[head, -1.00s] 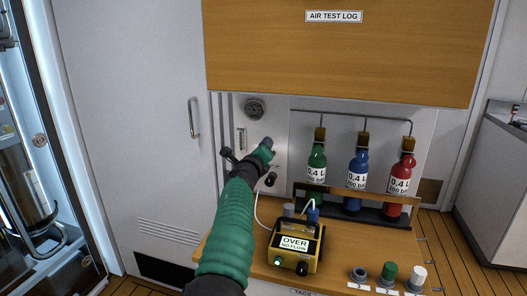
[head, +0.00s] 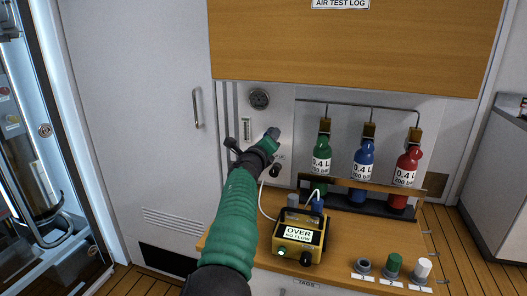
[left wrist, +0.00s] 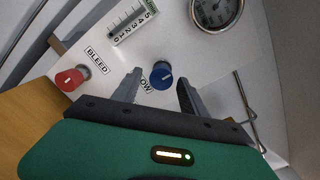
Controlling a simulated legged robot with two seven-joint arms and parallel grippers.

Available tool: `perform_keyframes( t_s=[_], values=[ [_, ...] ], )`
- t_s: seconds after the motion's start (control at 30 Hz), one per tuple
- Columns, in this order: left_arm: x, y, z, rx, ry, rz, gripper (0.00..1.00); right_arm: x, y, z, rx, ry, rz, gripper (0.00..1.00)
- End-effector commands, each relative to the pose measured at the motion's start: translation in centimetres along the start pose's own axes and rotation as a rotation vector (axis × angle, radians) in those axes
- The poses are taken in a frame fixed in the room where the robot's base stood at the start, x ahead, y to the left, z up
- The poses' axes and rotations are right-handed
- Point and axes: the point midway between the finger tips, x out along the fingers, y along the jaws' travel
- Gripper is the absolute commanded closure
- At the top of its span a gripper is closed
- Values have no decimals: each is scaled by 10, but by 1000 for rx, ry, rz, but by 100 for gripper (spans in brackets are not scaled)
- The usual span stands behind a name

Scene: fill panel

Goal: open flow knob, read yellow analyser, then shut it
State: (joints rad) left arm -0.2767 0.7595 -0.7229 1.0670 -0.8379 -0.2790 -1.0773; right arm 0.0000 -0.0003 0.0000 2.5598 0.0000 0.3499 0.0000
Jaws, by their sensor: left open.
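The blue flow knob (left wrist: 162,76) shows in the left wrist view on the white panel, between and beyond my left gripper's fingers (left wrist: 158,90). The fingers are open and appear apart from the knob. Its label is partly hidden by a finger, with "OW" readable. In the head view my left gripper (head: 268,138) is in front of the panel and hides the knob. The yellow analyser (head: 299,238) stands on the wooden counter, its display reading "OVER NO FLOW", with a green light on its front. My right gripper is not in view.
A red knob (left wrist: 68,80) labelled BLEED sits left of the flow knob. A scale tube (left wrist: 132,22) and a round gauge (left wrist: 215,10) are above. Green (head: 322,160), blue (head: 363,168) and red (head: 406,172) bottles stand right of the panel.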

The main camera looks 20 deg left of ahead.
Motion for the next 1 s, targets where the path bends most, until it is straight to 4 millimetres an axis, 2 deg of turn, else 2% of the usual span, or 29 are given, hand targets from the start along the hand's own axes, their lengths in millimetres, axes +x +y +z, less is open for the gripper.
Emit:
perform_keyframes(
  t_s=[0.03, 0.23, 0.43, 0.6, 0.77, 1.0],
  values=[
    [-7, 4, -5, -2, -1, -3, 49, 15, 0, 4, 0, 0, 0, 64],
    [-55, 8, -9, -7, -1, -4, 49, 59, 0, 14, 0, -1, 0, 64],
    [-108, 7, -9, -7, 2, -5, 49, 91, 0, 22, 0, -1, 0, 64],
    [-143, 4, -6, -4, 3, -3, 49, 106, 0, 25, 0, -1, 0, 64],
    [-158, 3, -5, -2, 4, 0, 49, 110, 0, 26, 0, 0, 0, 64],
    [-160, 2, -4, 1, 4, 2, 49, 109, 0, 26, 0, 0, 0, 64]
  ],
)
